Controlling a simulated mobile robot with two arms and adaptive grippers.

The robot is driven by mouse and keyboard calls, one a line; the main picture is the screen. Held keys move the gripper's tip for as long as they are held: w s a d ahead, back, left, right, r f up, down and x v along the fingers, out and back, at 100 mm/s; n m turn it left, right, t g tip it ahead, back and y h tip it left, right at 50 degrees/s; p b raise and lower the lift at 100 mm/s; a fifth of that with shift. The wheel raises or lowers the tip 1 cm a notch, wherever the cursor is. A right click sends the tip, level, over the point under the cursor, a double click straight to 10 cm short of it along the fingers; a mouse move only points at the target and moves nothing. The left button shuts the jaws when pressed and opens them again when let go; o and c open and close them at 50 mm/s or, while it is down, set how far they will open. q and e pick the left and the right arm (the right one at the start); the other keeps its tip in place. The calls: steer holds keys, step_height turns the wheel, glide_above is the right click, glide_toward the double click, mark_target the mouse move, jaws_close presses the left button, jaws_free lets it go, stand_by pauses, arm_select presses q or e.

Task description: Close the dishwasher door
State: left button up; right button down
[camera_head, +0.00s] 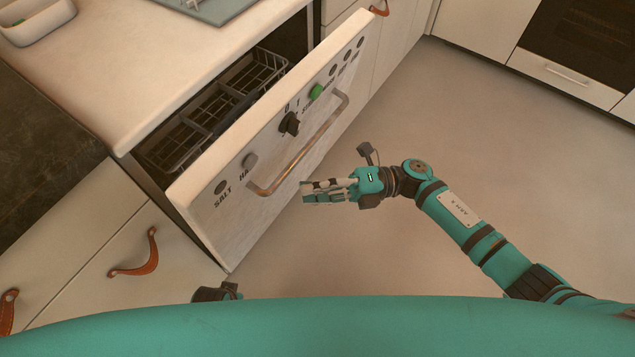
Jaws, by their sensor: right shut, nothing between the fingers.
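The dishwasher door (262,160) is a pale panel with knobs, a green button and a long metal bar handle (300,150). It stands partly open, tilted out from the counter, with its top edge away from the cabinet front. A dark wire rack (215,108) shows in the gap behind it. My right gripper (304,191) is shut and empty. It is on the outer side of the door, right of and below the handle's lower end in the picture, with its fingers pointing left at the panel. I cannot tell whether they touch it. My left gripper's fingers are not visible.
The pale countertop (110,75) lies above the dishwasher, with a white container (35,22) at top left. Drawers with leather pulls (140,255) flank the dishwasher. An oven (580,42) is at top right. The floor (480,140) is clear.

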mark_target(270, 194)
steer(key=a, duration=0.3)
steer(key=a+r, duration=0.1)
steer(key=a, duration=0.1)
steer(key=w+a, duration=0.1)
steer(key=a, duration=0.2)
steer(key=shift+a+r, duration=0.15)
steer(key=shift+a, duration=0.15)
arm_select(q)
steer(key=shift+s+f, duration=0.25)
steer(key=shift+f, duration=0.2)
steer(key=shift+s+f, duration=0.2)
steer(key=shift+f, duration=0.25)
arm_select(e)
steer(key=shift+w+a+r, duration=0.1)
steer(key=shift+w+a, duration=0.1)
steer(key=shift+a, duration=0.1)
